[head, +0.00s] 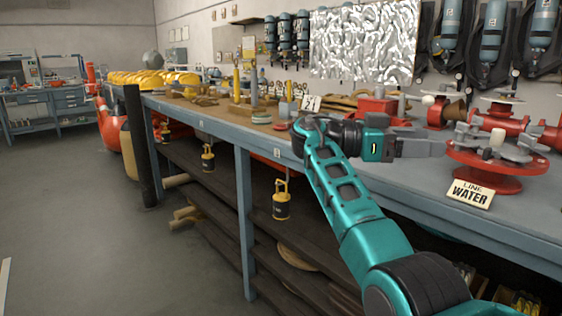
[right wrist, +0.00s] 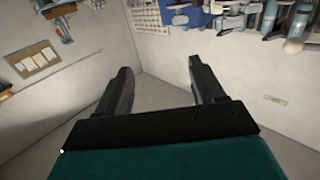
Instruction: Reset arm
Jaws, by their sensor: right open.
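My right arm comes in from the lower right of the head view, teal and black. It bends at an elbow over the front edge of the workbench (head: 215,118), and its right gripper (head: 440,147) points to the right above the bench, close to a red flanged fitting (head: 485,187). In the right wrist view the right gripper (right wrist: 160,75) shows two dark fingers spread apart with nothing between them. My left gripper is not in view.
Red valves (head: 377,106), yellow helmets (head: 155,79) and small parts crowd the bench top. The grey floor (head: 70,210) at left is clear.

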